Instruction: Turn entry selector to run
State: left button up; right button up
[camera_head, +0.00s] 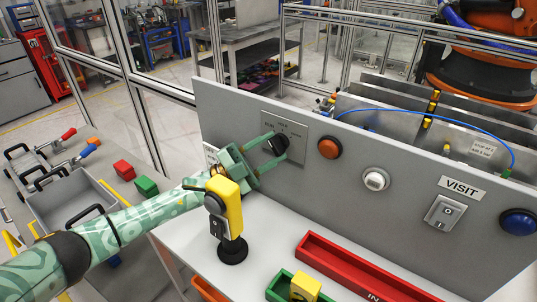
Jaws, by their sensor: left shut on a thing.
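The entry selector (275,146) is a dark round knob on a grey metal plate (298,129) at the left part of the upright grey panel. Small lettering above the knob is partly covered and too small to read fully. My left gripper (277,153) reaches in from the left with its two green fingers on either side of the knob, shut on it. The gripper body hides the lower left part of the plate. The direction the knob points cannot be told. My right gripper is not in view.
A yellow and black device (228,215) stands on the white table just below my left wrist. An orange button (330,147), a white button (376,180), a switch (443,213) and a blue button (519,222) line the panel. A red tray (355,270) lies in front.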

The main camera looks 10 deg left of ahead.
pick_arm(q)
jog(key=shift+d+f+n+t+b, duration=0.15)
jog(key=shift+n+t+b, duration=0.25)
jog(key=shift+n+t, duration=0.95)
jog(key=shift+n, duration=0.45)
jog(key=o, duration=1)
